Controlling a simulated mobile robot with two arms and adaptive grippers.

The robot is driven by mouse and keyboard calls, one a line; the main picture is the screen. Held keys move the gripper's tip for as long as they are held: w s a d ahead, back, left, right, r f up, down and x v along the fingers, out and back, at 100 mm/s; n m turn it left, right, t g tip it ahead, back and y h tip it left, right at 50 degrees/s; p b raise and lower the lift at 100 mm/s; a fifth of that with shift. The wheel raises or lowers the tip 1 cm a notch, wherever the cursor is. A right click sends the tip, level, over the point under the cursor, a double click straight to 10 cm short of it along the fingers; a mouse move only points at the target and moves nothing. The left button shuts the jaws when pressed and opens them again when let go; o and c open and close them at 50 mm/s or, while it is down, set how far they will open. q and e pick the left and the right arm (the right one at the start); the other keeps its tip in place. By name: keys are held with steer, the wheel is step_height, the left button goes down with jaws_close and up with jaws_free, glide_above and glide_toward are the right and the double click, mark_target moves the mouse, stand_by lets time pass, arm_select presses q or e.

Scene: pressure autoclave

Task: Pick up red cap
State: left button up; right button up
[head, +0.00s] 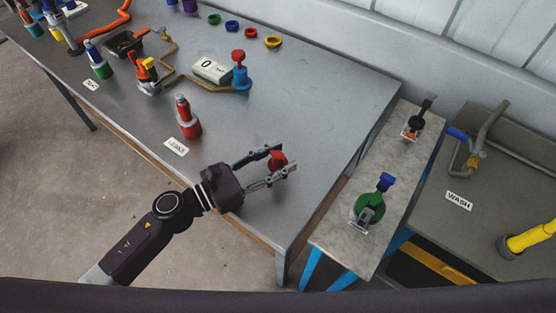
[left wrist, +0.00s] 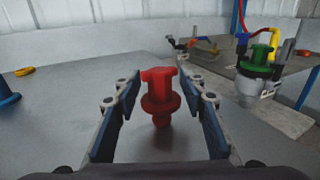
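The red cap (head: 278,162) is near the right end of the long grey table (head: 330,110). In the left wrist view the red cap (left wrist: 160,96) shows upright, with a T-shaped top, a round flange and a narrow stem. My left gripper (head: 277,165) is open, with its fingers on either side of the cap. In the left wrist view, gaps show between the cap and both blue finger pads (left wrist: 164,112). Whether the cap's lower end touches the table is hard to tell. My right gripper is not in view.
A red bottle (head: 188,118) stands left of the gripper beside a label (head: 176,147). A scale (head: 212,70) and a blue pot with a red top (head: 240,75) stand farther back.

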arm_select(q)
jaws_close()
steer(key=shift+r, duration=0.1)
